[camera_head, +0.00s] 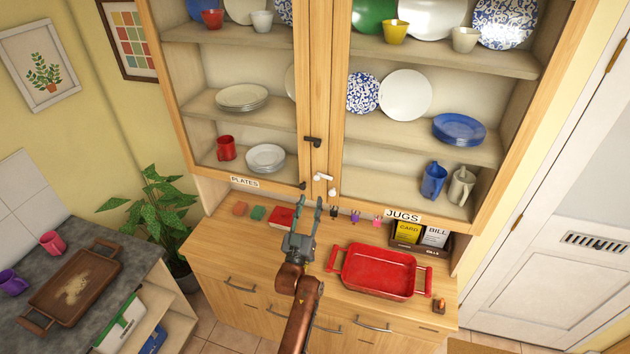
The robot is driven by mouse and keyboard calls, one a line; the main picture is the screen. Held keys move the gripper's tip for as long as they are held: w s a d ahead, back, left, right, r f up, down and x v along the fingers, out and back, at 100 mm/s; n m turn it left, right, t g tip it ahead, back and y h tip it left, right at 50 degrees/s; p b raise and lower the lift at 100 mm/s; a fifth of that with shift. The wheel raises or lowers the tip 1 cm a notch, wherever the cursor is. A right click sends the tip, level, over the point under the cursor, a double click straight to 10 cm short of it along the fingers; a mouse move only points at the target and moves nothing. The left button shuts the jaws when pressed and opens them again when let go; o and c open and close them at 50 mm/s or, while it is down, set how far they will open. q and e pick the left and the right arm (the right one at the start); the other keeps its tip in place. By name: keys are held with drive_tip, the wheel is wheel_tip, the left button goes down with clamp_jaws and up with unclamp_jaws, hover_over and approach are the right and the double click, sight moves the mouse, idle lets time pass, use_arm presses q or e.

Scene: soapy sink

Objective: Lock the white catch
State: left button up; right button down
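The white catch (323,177) is on the cabinet's central door frames, low down where the two glazed doors meet. It shows as a small white lever lying roughly sideways; whether it is engaged is too small to tell. A white knob (332,191) sits just below it on the right door. A black catch (313,141) is higher on the same frames. My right gripper is not in view.
The cabinet holds plates and jugs. A plant (157,215) and a side counter with a brown tray stand left.

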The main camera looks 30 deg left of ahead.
sight(316, 179)
use_arm(q)
drive_tip(key=b+x, duration=0.1)
drive_tip(key=x, duration=0.6)
drive_tip(key=shift+w+a+r, duration=0.15)
drive_tip(key=shift+w, duration=0.15)
clamp_jaws()
